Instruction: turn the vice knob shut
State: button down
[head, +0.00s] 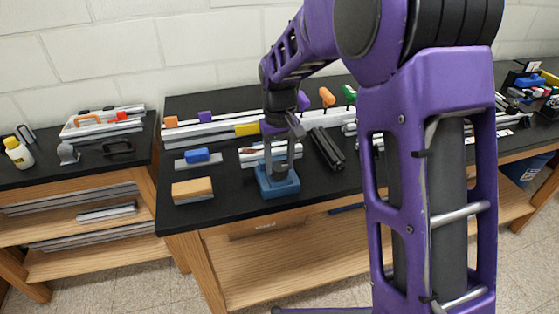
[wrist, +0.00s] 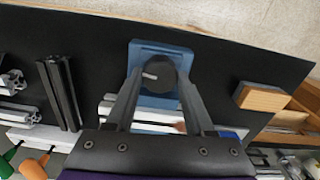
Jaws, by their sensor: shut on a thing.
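The blue vice (head: 278,187) stands near the front edge of the black bench in the head view. Its blue base also shows in the wrist view (wrist: 150,49). The dark round vice knob (wrist: 160,72), with a small light bar on its face, lies between the fingertips in the wrist view. My gripper (wrist: 160,84) is shut on the knob, one finger on each side. In the head view my gripper (head: 278,158) reaches down over the vice from above and hides the knob. The vice jaws are too hidden to judge.
A wooden-topped block (head: 192,189) and a blue-topped block (head: 197,156) lie left of the vice. Dark extrusions (head: 327,148) lie to its right. A yellow piece (head: 246,129) and orange and green handles stand behind. The bench's front edge is close.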

aim_at(279, 166)
jog(key=shift+m, duration=1.1)
jog(key=shift+c, duration=1.3)
grip_release()
notch_tip(279, 166, up, 18)
jog(key=p, duration=0.1)
jog(key=shift+f, duration=0.25)
